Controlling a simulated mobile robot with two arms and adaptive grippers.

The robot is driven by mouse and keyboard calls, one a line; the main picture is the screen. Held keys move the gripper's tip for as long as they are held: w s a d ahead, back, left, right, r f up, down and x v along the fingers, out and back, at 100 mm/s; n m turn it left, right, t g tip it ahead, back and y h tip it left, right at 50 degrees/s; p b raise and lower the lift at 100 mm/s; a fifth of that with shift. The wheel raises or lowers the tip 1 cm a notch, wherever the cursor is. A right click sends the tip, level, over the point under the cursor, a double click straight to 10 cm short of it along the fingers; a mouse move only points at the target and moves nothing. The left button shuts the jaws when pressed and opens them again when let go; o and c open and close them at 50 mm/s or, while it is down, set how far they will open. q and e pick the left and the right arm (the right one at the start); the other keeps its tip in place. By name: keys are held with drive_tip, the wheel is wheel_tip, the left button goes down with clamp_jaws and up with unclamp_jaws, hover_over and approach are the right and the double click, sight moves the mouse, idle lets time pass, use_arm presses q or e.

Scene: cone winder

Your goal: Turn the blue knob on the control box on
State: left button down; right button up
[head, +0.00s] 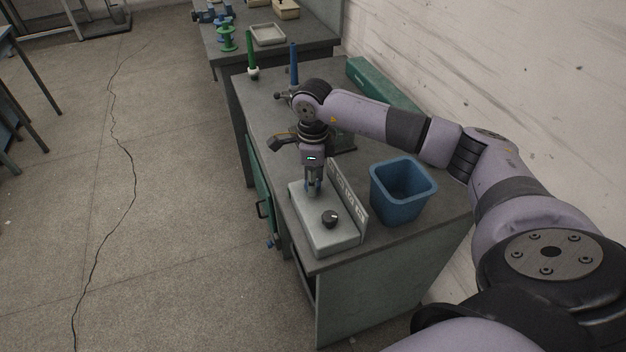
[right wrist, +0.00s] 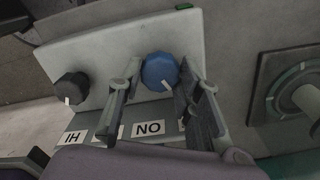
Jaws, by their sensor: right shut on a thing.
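The grey control box (head: 322,236) sits near the front end of the workbench, with a label strip (head: 348,192) standing along its right side. The blue knob (right wrist: 160,71) is on the box and shows a white mark at its lower edge, on the side of a label reading NO in the right wrist view. My right gripper (head: 313,187) points down onto the box. In the right wrist view its fingers (right wrist: 158,80) stand on both sides of the blue knob, shut on it. A black knob (head: 330,218) is nearer the box's front end. My left gripper is out of view.
A blue bin (head: 402,192) stands right of the box. Blue and green spindles (head: 252,60) and a long green case (head: 380,82) are farther back. A second table holds a tray (head: 267,34). Open floor lies left.

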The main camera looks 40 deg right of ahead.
drive_tip(key=m+b, duration=0.1)
drive_tip(key=m, duration=1)
drive_tip(key=shift+m+b, duration=0.3)
drive_tip(key=shift+m, duration=0.1)
idle(0.3)
drive_tip(key=o, duration=1.1)
drive_tip(key=shift+o, duration=0.2)
drive_tip(key=shift+r, duration=0.25)
wheel_tip(320, 180, up, 12)
drive_tip(key=shift+f, duration=0.25)
